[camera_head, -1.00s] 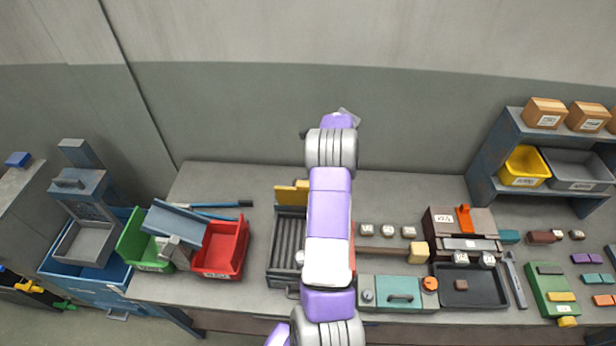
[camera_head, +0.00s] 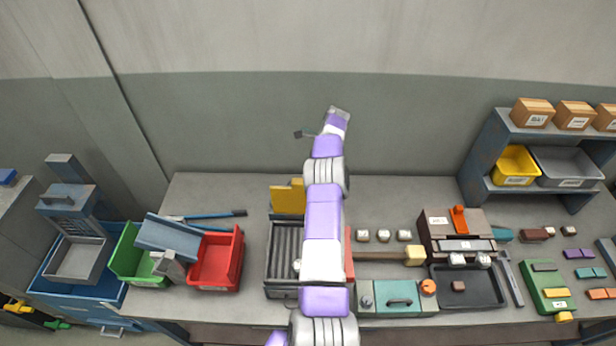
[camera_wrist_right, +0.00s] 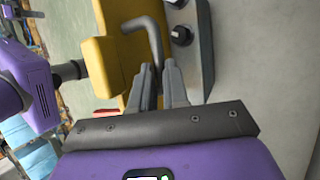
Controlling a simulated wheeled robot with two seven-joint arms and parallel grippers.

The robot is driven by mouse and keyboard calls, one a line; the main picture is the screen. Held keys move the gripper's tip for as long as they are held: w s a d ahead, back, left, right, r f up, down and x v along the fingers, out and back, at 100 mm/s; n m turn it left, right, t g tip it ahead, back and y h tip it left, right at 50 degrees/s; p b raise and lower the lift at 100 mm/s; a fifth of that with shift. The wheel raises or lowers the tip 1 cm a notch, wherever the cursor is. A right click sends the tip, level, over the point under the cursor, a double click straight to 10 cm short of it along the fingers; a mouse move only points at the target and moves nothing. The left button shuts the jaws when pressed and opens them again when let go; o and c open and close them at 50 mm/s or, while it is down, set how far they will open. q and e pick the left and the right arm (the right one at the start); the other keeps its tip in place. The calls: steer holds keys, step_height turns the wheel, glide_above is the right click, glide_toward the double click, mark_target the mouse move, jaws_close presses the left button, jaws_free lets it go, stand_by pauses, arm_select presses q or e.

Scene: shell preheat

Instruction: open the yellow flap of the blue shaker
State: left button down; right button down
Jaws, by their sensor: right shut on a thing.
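A yellow flap (camera_head: 284,201) stands at the back edge of a dark grey ribbed box (camera_head: 285,293) near the middle of the table. The box looks grey rather than clearly blue. In the right wrist view the yellow flap (camera_wrist_right: 103,66) fills the upper middle and carries a bent grey handle (camera_wrist_right: 154,38). My right gripper (camera_wrist_right: 160,82) has its two fingers closed around the lower end of this handle. In the head view my purple and white arm crosses the box's right side and hides the handle; the gripper's fingertips cannot be made out there. My left gripper is in neither current view.
A red bin (camera_head: 217,262) and a green bin (camera_head: 131,262) stand left of the box. A teal block (camera_head: 399,298) and a dark tray (camera_head: 489,298) lie to the right. A grey panel with dark knobs (camera_wrist_right: 180,34) is close beside the handle.

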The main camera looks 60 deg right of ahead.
steer(key=shift+s+f, duration=0.45)
steer(key=shift+f, duration=0.2)
steer(key=c, duration=1.1)
jaws_free()
steer(key=shift+d, duration=0.1)
steer(key=shift+w, duration=0.1)
steer(key=shift+r, duration=0.2)
steer(key=r, duration=1)
steer(key=shift+w, duration=0.25)
